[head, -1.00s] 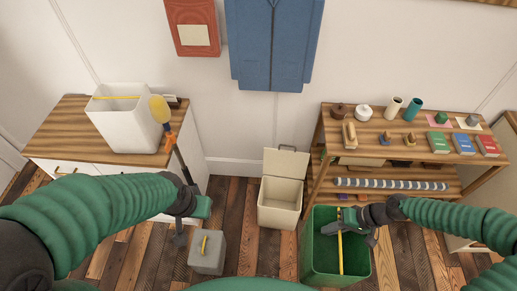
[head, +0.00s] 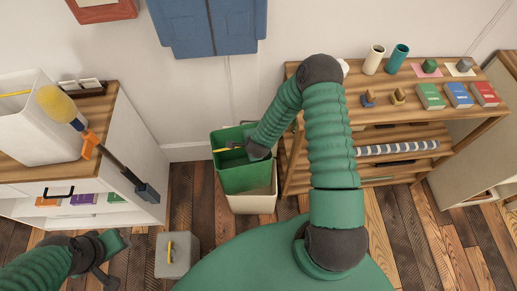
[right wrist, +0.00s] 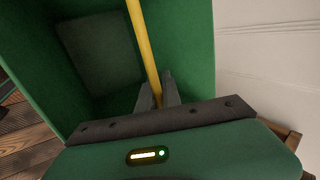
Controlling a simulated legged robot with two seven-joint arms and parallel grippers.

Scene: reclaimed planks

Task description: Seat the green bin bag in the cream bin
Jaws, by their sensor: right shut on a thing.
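The green bin bag (head: 240,175) is box-shaped and open-topped, with a yellow handle bar across its mouth. It is upright over the cream bin (head: 253,204), whose lower front shows beneath it. I cannot tell how far, if at all, the bag's bottom is inside the bin. The bin's lid is hidden. My right gripper (head: 235,146) is shut on the bag's yellow handle. In the right wrist view the yellow handle (right wrist: 145,50) runs between the fingers (right wrist: 158,97), above the bag's interior. My left gripper (head: 108,265) is low at the left, away from the bag; its jaw opening is unclear.
A grey block with a yellow handle (head: 178,256) stands on the floor left of the bin. A cabinet (head: 130,165) at the left bears a white bin (head: 38,125) and a yellow-headed duster (head: 60,104). A wooden shelf (head: 465,125) stands close at the bin's right.

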